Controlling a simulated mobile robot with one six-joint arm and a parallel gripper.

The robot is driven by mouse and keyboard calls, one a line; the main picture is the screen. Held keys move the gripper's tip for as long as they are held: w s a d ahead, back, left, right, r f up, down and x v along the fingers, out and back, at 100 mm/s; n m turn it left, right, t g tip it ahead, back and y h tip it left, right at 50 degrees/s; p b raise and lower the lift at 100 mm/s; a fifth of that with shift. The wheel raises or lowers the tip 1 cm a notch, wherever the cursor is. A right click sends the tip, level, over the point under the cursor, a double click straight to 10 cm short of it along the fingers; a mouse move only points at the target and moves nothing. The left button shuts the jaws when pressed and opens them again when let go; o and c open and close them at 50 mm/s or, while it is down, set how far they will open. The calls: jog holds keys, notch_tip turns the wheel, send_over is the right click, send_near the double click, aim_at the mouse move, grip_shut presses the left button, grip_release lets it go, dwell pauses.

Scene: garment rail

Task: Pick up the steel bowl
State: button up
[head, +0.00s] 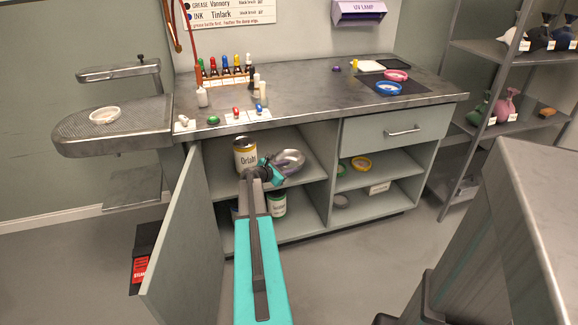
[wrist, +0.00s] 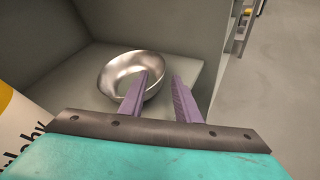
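The steel bowl (wrist: 118,72) sits on the cabinet's upper shelf in the wrist view, with its shiny hollow side showing. In the head view the bowl (head: 290,158) is right of the tin and partly behind my gripper. My gripper (wrist: 163,82) is open, with two purple fingers apart. Its left finger overlaps the bowl's right rim in the wrist view, and the right finger is to the right of the bowl. I cannot tell whether the left finger touches the rim. My gripper (head: 284,168) also shows in the head view at the shelf opening.
A white-and-yellow tin (head: 245,155) stands close left of the bowl; its label also shows in the wrist view (wrist: 18,125). The cabinet door (head: 187,235) stands open at left. A divider (head: 332,165) bounds the shelf at right, and the counter (head: 300,95) is above.

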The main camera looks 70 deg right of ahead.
aim_at(300, 166)
jog(key=shift+x, duration=1.55)
jog(key=shift+s, duration=0.1)
jog(key=shift+x, duration=2.6)
jog(key=shift+s, duration=0.2)
jog(key=shift+a, duration=0.1)
jog(key=shift+c, duration=0.2)
jog(key=shift+r, duration=0.1)
grip_shut()
